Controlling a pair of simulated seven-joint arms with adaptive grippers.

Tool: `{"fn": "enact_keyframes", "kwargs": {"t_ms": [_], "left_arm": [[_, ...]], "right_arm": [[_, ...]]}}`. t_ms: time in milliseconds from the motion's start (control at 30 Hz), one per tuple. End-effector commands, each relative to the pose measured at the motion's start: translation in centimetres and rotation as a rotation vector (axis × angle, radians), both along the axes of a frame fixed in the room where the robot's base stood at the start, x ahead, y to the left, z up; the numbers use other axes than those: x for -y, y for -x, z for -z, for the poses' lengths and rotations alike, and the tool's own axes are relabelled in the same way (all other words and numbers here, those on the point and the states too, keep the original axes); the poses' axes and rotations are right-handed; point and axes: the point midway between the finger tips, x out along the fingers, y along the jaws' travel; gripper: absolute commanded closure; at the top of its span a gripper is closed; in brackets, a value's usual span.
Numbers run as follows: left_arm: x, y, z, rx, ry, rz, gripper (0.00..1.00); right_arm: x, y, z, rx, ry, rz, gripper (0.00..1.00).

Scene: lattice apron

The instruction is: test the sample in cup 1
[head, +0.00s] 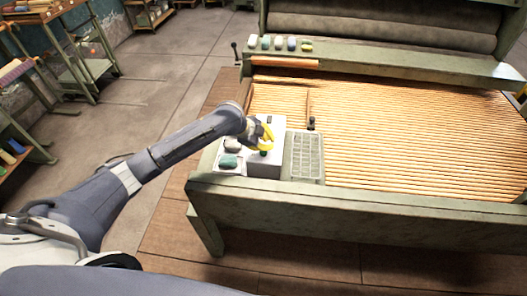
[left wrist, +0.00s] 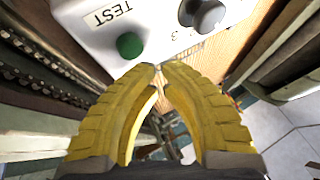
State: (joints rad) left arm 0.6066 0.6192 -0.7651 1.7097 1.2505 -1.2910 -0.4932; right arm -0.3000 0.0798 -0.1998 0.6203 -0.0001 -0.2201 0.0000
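My left gripper (head: 264,136) has yellow fingers and is over the white test box (head: 265,168) at the left end of the bench. In the left wrist view its fingertips (left wrist: 159,68) meet with nothing between them. Just past them is a green button (left wrist: 130,45) beside a TEST label (left wrist: 107,14). A dark round knob (left wrist: 208,16) is right of it, with a figure 3 nearby. The fingertips look apart from the button. A yellow and dark bit at the head view's right edge (head: 522,92) may be my right gripper. I cannot make out which thing is cup 1.
Several small coloured items (head: 279,43) stand in a row on the back ledge.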

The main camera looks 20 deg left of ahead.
Motion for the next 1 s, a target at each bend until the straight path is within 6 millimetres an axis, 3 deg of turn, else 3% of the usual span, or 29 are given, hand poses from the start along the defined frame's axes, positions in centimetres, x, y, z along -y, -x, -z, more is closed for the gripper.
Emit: {"fn": "enact_keyframes", "kwargs": {"t_ms": [433, 467, 533, 1000], "left_arm": [[0.01, 0.01, 0.39, 0.0, 0.0, 0.0, 1.0], [0.0, 0.02, 0.38, 0.0, 0.0, 0.0, 0.95], [0.0, 0.02, 0.38, 0.0, 0.0, 0.0, 1.0], [-0.01, 0.02, 0.36, 0.0, 0.0, 0.0, 1.0]], "right_arm": [[-0.01, -0.03, 0.0, 0.0, 0.0, 0.0, 1.0], [-0.01, -0.02, 0.0, 0.0, 0.0, 0.0, 1.0], [-0.01, -0.02, 0.0, 0.0, 0.0, 0.0, 1.0], [-0.02, -0.02, 0.0, 0.0, 0.0, 0.0, 1.0]]}}
